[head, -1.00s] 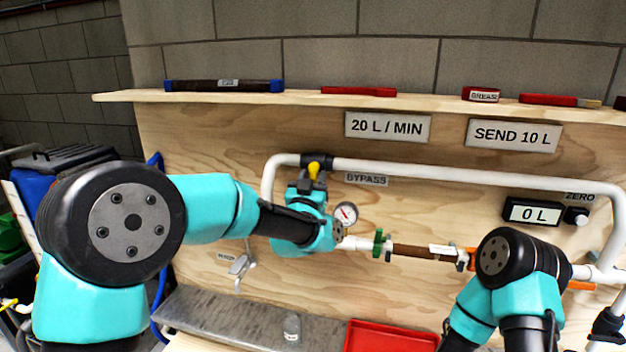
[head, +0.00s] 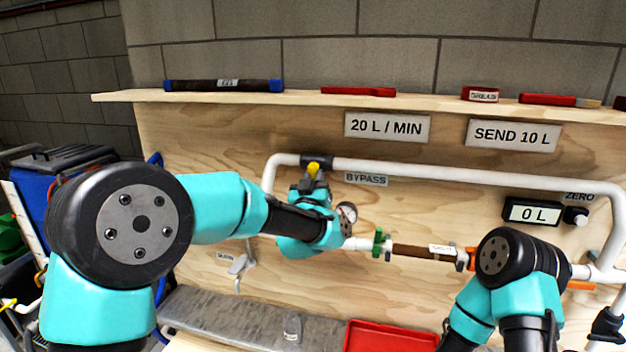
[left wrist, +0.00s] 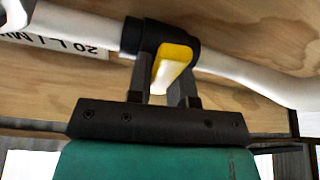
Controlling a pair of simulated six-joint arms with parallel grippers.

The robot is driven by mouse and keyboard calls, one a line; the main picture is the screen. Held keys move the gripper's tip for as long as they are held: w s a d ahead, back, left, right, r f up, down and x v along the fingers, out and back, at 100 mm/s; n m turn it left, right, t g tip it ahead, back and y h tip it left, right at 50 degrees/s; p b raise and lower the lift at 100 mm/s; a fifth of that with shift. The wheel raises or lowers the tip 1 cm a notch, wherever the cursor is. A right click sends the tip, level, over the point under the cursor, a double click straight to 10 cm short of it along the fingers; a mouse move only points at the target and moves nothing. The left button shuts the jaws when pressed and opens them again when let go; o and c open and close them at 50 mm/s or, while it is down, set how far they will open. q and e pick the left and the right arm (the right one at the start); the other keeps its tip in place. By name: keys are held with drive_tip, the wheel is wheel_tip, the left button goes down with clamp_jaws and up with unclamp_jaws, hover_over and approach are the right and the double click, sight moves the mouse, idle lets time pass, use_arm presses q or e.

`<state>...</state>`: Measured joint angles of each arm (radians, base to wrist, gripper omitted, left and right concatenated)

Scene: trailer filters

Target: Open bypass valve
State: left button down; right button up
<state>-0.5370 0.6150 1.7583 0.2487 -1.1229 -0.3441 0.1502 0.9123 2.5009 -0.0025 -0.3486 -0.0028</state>
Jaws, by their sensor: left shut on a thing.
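The bypass valve has a yellow handle (head: 313,168) on a black body (head: 322,160) set in the white upper pipe, just left of the BYPASS label (head: 366,180). In the left wrist view the yellow handle (left wrist: 172,66) sits between the two dark fingers of my left gripper (left wrist: 168,88), which is shut on it. The black valve body (left wrist: 160,36) is just beyond. In the head view my left gripper (head: 313,182) reaches up to the handle from below. My right arm is at the lower right; its gripper's fingers are hidden.
A white pipe (head: 450,172) runs along the plywood board (head: 220,190). A gauge (head: 347,212) and a brown filter (head: 420,252) with a green fitting (head: 378,242) sit below. The display (head: 532,212) reads 0 L. A red tray (head: 385,338) lies on the bench.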

use_arm(q)
drive_tip(key=shift+d+n, duration=0.1)
drive_tip(key=shift+n, duration=0.5)
drive_tip(key=c, duration=1)
unclamp_jaws()
drive_tip(key=v, duration=1.7)
drive_tip(key=shift+s+d, duration=0.1)
drive_tip(key=shift+s, duration=0.15)
